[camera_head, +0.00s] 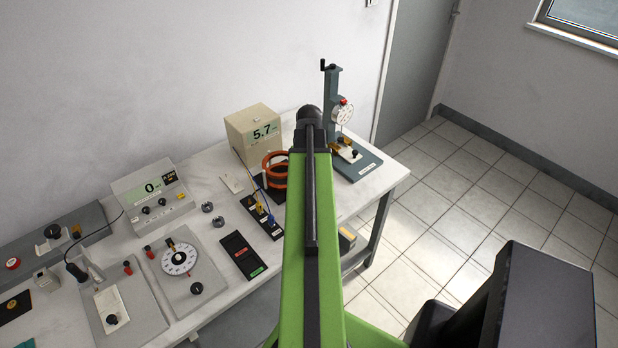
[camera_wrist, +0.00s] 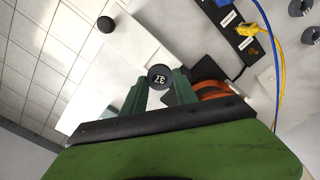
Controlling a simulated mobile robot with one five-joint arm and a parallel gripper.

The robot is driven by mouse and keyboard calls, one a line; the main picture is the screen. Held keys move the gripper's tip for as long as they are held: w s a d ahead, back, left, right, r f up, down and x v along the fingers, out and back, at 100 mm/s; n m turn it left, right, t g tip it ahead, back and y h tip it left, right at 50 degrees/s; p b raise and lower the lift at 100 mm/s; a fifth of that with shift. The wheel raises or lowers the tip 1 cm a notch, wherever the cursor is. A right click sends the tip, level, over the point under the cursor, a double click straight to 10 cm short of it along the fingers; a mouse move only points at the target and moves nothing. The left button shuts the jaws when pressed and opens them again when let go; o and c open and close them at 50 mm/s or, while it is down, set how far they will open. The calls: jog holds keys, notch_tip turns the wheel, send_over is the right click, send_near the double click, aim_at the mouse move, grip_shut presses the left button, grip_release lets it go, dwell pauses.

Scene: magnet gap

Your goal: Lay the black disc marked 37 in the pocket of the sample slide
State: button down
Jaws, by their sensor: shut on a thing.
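My gripper (camera_wrist: 160,84), with green fingers in the wrist view, is shut on the black disc marked 37 (camera_wrist: 159,77). The disc's face with its pale number is toward the camera, and it is held at the fingertips. Pale surfaces lie beyond it in that view. In the head view my arm covers the gripper and the disc. I cannot tell for sure which piece is the sample slide: a pale plate with a black knob (camera_head: 108,306) lies on a grey base at lower left. I cannot make out its pocket.
Two dark discs (camera_head: 207,207) lie on the white table. Orange coils (camera_head: 274,168) stand beside my arm, near a beige box reading 5.7 (camera_head: 253,133). A dial-gauge stand (camera_head: 335,100) is at the right end. A meter reading 0 (camera_head: 152,190) and a dial plate (camera_head: 180,258) stand left.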

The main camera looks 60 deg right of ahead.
jog(key=shift+f+b, duration=2.5)
jog(key=shift+f, duration=0.2)
jog(key=shift+f, duration=0.15)
jog(key=c, duration=0.9)
grip_release()
jog(key=c, duration=0.5)
notch_tip(320, 180, up, 5)
jog(key=p, duration=0.4)
jog(key=shift+f, duration=0.15)
jog(key=shift+f, duration=0.1)
